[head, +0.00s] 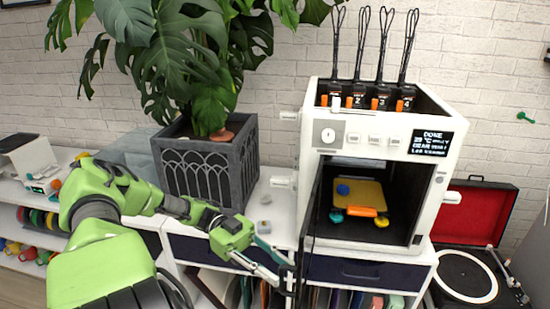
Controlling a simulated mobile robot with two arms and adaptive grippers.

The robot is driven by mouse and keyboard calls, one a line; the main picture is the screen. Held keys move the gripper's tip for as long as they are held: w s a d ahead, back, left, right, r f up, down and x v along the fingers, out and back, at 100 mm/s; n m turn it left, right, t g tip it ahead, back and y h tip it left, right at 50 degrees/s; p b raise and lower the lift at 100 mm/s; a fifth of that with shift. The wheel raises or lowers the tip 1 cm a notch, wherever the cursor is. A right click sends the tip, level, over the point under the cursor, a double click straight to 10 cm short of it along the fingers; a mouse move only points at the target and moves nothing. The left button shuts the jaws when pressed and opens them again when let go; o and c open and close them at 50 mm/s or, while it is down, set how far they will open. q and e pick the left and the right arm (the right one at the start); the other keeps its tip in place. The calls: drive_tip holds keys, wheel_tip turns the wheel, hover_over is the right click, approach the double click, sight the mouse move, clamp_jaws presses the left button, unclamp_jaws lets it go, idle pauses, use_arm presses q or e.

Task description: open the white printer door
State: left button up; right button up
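The white printer (380,130) stands on the cabinet right of centre, its front facing me. Its dark door (311,225) stands swung out from the left side of the opening, seen nearly edge-on. The chamber is exposed, showing a yellow plate (371,195) with a blue piece, an orange piece and small teal and yellow pieces. My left gripper (284,272) is low at the left of the door, by its lower outer edge. Its fingertips overlap dark parts there, so I cannot tell whether they touch or grip the door. My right gripper is out of view.
A potted plant (207,165) stands left of the printer, behind my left arm. A turntable (465,280) with a red-lined lid is at the right. Drawers and shelves are below.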

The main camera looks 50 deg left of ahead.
use_arm(q)
drive_tip(key=shift+a+f, duration=0.1)
drive_tip(key=s+a, duration=0.1)
drive_tip(key=a, duration=0.6)
drive_tip(key=shift+s, duration=0.15)
drive_tip(key=shift+a, duration=0.1)
idle(0.5)
